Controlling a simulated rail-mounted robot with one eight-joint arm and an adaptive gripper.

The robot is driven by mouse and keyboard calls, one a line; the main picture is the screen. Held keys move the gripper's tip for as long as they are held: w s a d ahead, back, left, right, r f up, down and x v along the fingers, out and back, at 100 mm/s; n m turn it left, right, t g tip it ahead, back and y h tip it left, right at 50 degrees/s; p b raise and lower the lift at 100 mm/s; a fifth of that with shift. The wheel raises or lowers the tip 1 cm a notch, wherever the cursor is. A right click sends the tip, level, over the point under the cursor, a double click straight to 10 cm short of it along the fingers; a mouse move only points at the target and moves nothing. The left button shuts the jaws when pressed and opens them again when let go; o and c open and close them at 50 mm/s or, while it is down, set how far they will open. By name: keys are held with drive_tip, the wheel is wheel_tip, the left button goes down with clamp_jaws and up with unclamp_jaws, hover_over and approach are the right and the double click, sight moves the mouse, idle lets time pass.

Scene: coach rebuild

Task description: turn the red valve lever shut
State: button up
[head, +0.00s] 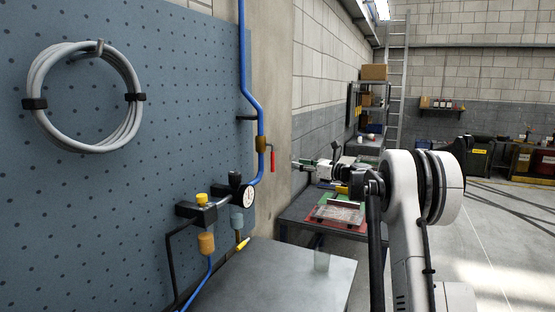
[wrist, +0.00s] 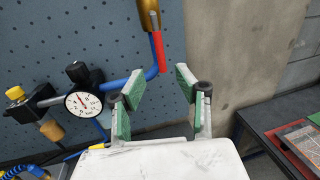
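The red valve lever (head: 272,160) hangs down beside the blue pipe, below a brass valve body (head: 261,144) in the head view. In the wrist view the lever (wrist: 159,50) points down from the brass valve (wrist: 149,15), with its lower end just above the gap between my fingers. My gripper (head: 297,164) is to the right of the lever in the head view, apart from it. In the wrist view my gripper (wrist: 160,82) has its green-padded fingers spread, with nothing between them.
A pressure gauge (head: 249,196) and a yellow-capped unit (head: 202,205) sit on the blue pegboard (head: 180,120), left of the lever. A concrete pillar (wrist: 240,60) stands right of the pegboard.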

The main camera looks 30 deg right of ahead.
sight(273, 159)
drive_tip(key=p+x, duration=0.3)
drive_tip(key=x, duration=1)
drive_tip(key=shift+w+a, duration=0.2)
drive_tip(key=shift+a, duration=0.05)
clamp_jaws()
